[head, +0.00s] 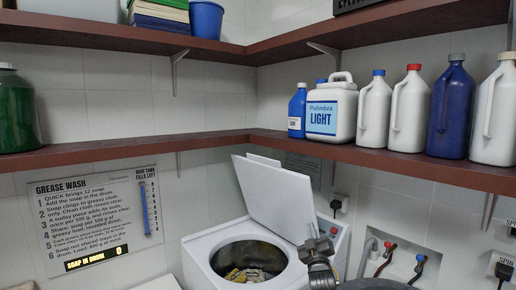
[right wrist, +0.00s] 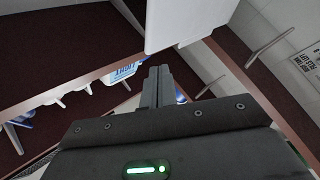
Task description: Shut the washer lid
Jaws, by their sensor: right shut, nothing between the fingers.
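The white top-loading washer (head: 205,245) stands at the bottom middle of the head view. Its lid (head: 285,200) is raised, leaning back toward the wall. The round drum opening shows yellowish and dark cloth (head: 248,274) inside. My right gripper (head: 318,246) is in front of the washer's right side, near the lid's lower right edge; I cannot tell if it touches. In the right wrist view the gripper (right wrist: 158,75) is shut and empty, with the white lid (right wrist: 185,20) above its fingertips. My left gripper is not in view.
Brown shelves run above the washer; the lower shelf (head: 400,165) holds several bottles and a white jug (head: 332,115). A notice board (head: 95,220) hangs at left. Taps (head: 388,248) and sockets (head: 503,268) are on the right wall.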

